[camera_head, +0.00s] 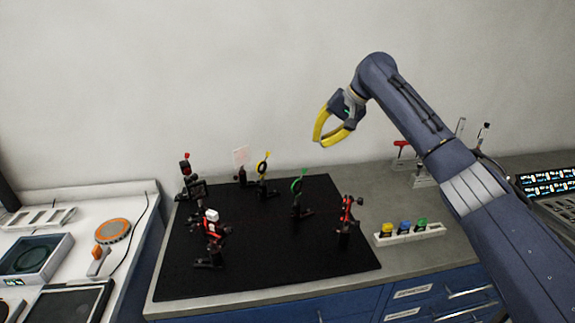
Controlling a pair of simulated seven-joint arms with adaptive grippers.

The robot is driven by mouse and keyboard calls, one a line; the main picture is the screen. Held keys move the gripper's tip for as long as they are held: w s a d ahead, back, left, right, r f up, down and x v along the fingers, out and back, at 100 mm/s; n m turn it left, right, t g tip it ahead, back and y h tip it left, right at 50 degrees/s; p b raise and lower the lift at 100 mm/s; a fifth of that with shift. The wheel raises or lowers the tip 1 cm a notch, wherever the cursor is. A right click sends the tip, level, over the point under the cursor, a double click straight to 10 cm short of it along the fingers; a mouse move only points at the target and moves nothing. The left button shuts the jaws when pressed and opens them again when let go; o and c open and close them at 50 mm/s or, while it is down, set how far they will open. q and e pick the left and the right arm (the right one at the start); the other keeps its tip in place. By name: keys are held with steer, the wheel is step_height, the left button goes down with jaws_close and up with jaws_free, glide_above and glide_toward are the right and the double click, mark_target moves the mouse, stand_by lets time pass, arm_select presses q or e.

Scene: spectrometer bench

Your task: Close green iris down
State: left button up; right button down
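The green iris (297,186) is a small upright ring with a green edge. It stands on a dark post and base on the right half of the black breadboard (290,255). My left gripper is out of view.
A yellow iris (262,165) stands behind and left of the green one. A red-and-black mount (346,214) stands to its right. Other mounts (212,232) stand at the board's left. A white holder (410,234) with coloured blocks lies right of the board. The board's front is clear.

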steer(key=shift+s+a+f+n+h, duration=0.3)
steer(key=shift+s+a+f, duration=0.05)
steer(key=shift+s, duration=0.1)
steer(key=shift+f, duration=0.1)
steer(key=s+a+f, duration=0.2)
steer(key=a+f, duration=0.1)
steer(key=f, duration=0.3)
steer(key=shift+a+f, duration=0.3)
steer(key=shift+f, duration=0.1)
stand_by(0.5)
stand_by(0.5)
